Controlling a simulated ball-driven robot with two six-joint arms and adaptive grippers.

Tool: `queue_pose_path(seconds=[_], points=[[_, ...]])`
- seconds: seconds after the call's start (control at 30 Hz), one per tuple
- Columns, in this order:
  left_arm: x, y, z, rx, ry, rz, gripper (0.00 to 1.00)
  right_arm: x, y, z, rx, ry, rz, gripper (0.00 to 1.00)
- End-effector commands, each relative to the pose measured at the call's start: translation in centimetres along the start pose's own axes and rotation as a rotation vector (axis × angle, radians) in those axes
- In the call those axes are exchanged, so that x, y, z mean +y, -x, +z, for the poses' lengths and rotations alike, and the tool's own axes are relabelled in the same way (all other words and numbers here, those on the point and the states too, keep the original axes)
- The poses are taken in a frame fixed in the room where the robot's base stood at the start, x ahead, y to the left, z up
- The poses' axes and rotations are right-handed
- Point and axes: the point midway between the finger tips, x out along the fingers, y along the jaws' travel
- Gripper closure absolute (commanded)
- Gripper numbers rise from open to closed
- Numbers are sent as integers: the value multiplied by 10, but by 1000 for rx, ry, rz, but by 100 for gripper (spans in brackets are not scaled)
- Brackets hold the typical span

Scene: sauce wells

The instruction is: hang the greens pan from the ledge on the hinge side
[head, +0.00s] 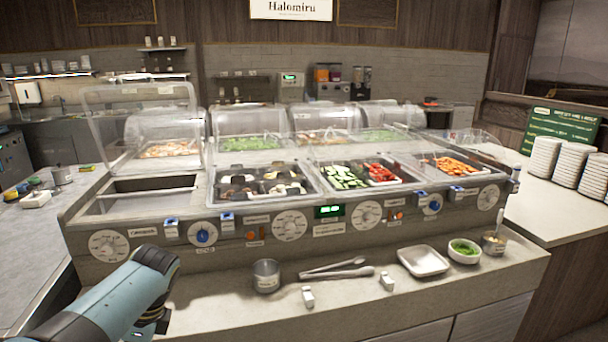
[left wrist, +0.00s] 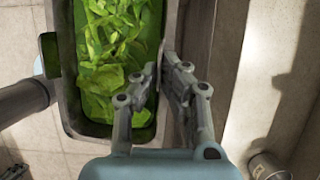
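The greens pan (left wrist: 68,112) shows in the left wrist view as a deep grey pan with bright leafy greens (left wrist: 112,60) inside. A small tab sticks out at its left side. My left gripper (left wrist: 165,75) is shut on the pan's right wall, one finger inside the rim and one outside. Floor tiles show beneath the pan, so it hangs in the air. In the head view my left arm comes in at the lower left, but its gripper and the pan are out of frame. My right gripper is in neither view. I cannot tell which ledge is the hinge-side one.
The sauce-well counter (head: 190,280) has an open clear lid (head: 140,120) at left above an empty well (head: 145,200). Along its front shelf are a metal cup (head: 266,275), tongs (head: 338,272), a white tray (head: 423,261) and a bowl of greens (head: 464,251). Plates stand at right.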

Motion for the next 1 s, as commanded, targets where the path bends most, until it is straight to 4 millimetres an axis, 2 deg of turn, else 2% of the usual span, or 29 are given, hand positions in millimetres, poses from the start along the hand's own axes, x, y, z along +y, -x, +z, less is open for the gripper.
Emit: queue_pose_path(seconds=[0.13,0.3,0.53,0.63,1.0], points=[[0,-15,-6,0,0,-1,100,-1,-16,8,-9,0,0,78],[0,-32,-13,-1,0,0,100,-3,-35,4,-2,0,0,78],[0,-68,-28,-1,-1,1,100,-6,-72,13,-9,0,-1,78],[0,-92,-38,-1,-1,2,100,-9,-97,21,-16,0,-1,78],[4,-200,-82,-4,-5,12,100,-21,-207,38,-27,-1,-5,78]])
